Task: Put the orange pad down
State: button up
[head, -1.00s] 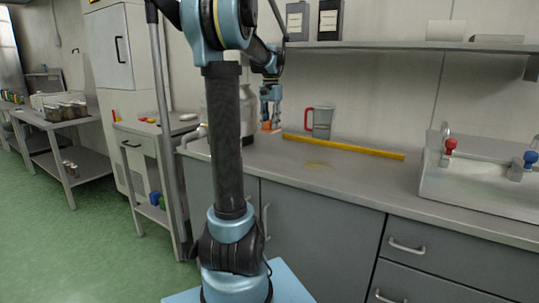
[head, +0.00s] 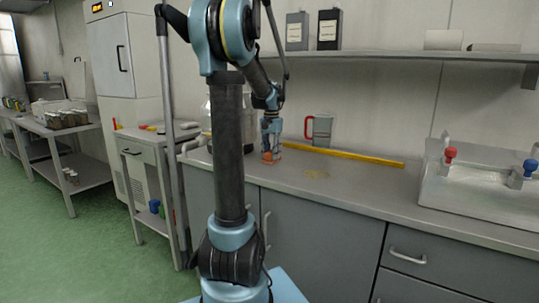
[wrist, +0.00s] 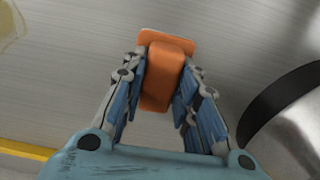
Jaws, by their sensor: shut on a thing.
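The orange pad (wrist: 163,80) is a small block with a wider flat plate at one end, held between the two blue fingers of my gripper (wrist: 160,92) in the wrist view. In the head view my gripper (head: 271,152) points down at the grey worktop (head: 350,190), with the orange pad (head: 270,158) low between its fingertips. The pad is at or just above the worktop; I cannot tell whether it touches.
A yellow bar (head: 350,154) lies along the back of the worktop. A clear jug with a red handle (head: 319,129) stands right of my gripper. A large metal vessel (wrist: 290,125) is close by. A yellowish smear (head: 317,174) marks the worktop, which is otherwise clear towards the sink (head: 480,190).

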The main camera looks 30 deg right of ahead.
jog(key=o, duration=1)
jog(key=shift+o, duration=0.2)
notch_tip(320, 180, up, 12)
dwell(0.4)
